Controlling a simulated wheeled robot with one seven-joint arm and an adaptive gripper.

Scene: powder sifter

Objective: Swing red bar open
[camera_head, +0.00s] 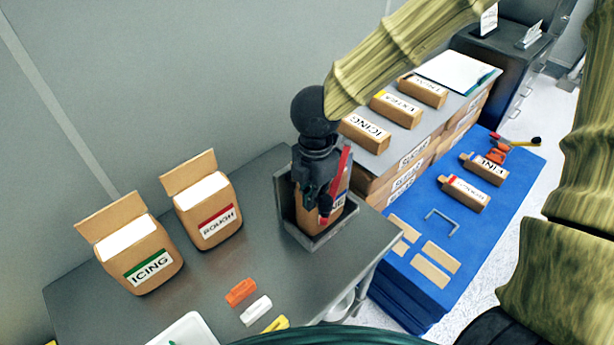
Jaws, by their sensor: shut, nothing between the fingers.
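The red bar (342,173) slants from upper right to lower left, close along the right side of my gripper. My gripper (322,207) points down at the end of the sleeved arm, shut and empty. It is in front of a brown box (337,207) with a partly hidden label, which stands in a grey metal holder (309,244) on the grey table. My gripper and wrist hide much of the box and whatever carries the bar. I cannot tell whether the fingers touch the bar.
Open ICING (145,265) and ROUGH (215,224) bags stand left on the grey table (80,295). Orange (240,292), white (256,311) and yellow clips lie in front, beside a white tray (186,332). A blue table (400,262) with boxes is at right.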

